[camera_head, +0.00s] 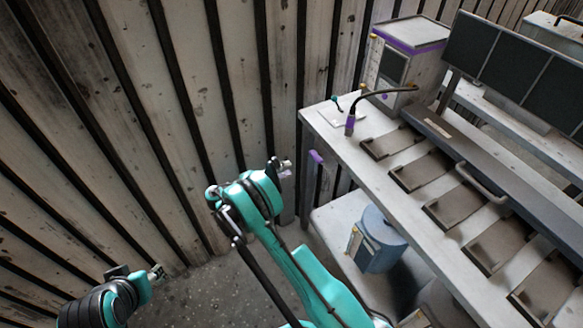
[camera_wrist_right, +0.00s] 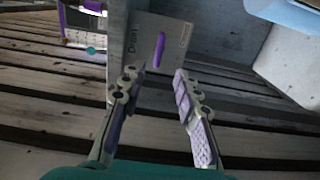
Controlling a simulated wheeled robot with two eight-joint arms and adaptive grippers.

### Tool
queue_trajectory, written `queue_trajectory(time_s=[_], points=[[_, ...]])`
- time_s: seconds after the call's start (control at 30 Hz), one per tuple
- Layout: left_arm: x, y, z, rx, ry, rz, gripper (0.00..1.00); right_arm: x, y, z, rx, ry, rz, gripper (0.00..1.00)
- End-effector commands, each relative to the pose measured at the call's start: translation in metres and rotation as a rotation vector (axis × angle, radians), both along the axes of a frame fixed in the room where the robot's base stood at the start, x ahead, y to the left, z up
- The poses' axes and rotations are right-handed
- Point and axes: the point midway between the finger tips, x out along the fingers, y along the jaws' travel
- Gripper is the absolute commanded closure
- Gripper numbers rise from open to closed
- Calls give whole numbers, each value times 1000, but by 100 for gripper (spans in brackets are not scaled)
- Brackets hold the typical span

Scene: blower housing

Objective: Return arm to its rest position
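My right arm, teal and black, rises from the bottom centre of the head view. Its gripper (camera_head: 285,168) is in the air in front of the plank wall, left of the workbench's near corner. In the right wrist view the right gripper (camera_wrist_right: 158,78) has its two purple-padded fingers apart with nothing between them. A grey panel with a purple strip (camera_wrist_right: 160,48) shows beyond the fingertips, apart from them. My left gripper (camera_head: 157,272) is small at the lower left, near the wall; whether its fingers are apart is too small to tell.
The workbench (camera_head: 345,160) fills the right side, with several brown trays (camera_head: 420,172), a bent black hose with a purple end (camera_head: 350,125) and a grey cabinet (camera_head: 410,45). A blue container (camera_head: 377,240) stands on a lower shelf. The plank wall (camera_head: 140,120) spans the left.

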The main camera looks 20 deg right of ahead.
Motion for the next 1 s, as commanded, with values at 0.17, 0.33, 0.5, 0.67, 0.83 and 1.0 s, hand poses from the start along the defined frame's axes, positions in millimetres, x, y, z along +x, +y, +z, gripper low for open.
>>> queue_trajectory(time_s=[0.17,0.33,0.5,0.67,0.83,1.0], points=[[0,0,0,0,0,0,60,0,1,0,0,0,-1,68],[0,0,0,0,0,0,60,0,1,0,0,0,-1,68],[0,0,0,0,0,0,60,0,1,1,1,0,0,68],[0,0,0,0,0,0,60,5,-5,18,57,15,18,68],[0,0,0,0,0,0,60,8,-19,62,226,45,77,68],[0,0,0,0,0,0,60,-9,-26,103,429,56,145,68]])
